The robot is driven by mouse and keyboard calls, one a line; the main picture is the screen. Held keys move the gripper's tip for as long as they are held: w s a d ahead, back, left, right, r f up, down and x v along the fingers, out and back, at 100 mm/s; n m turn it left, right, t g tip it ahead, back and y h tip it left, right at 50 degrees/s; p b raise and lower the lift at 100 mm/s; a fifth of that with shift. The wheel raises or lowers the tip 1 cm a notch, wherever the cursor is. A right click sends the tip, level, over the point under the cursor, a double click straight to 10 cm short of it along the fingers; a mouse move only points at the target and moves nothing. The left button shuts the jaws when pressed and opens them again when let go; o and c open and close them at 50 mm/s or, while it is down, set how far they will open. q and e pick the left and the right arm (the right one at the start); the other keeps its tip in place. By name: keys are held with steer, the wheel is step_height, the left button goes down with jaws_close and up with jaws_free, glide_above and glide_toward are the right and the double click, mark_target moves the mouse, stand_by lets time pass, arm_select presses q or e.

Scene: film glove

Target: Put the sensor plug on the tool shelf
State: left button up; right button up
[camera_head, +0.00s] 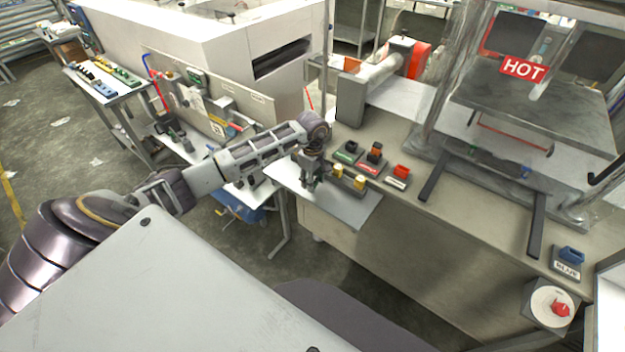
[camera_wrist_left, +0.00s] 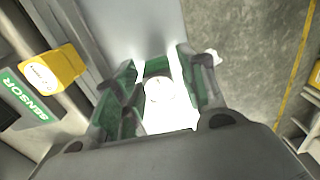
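The sensor plug (camera_wrist_left: 156,67) is a green block with a round white label, between the fingers of my left gripper. My left gripper (camera_head: 311,184) points down over the left part of the grey tool shelf (camera_head: 345,211) and looks shut on the plug. The fingers partly hide the plug, and glare washes out its lower part in the wrist view. I cannot tell whether the plug touches the shelf. The green-labelled sensor holder (camera_head: 345,154) stands behind the shelf and looks empty; its label also shows in the left wrist view (camera_wrist_left: 27,95). My right gripper is out of view.
Two yellow blocks (camera_head: 360,183) stand close to the right of my left gripper. Holders with a dark-and-orange plug (camera_head: 374,152) and a red plug (camera_head: 401,171) stand behind. A blue plug (camera_head: 571,254) is far right. The shelf's front right is bare.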

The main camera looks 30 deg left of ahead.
arm_select(q)
steer(key=shift+r, duration=0.15)
stand_by(0.3)
steer(key=shift+r, duration=0.2)
step_height(320, 180, up, 10)
steer(key=shift+r+b, duration=0.1)
steer(key=shift+b, duration=0.75)
steer(key=shift+r, duration=0.7)
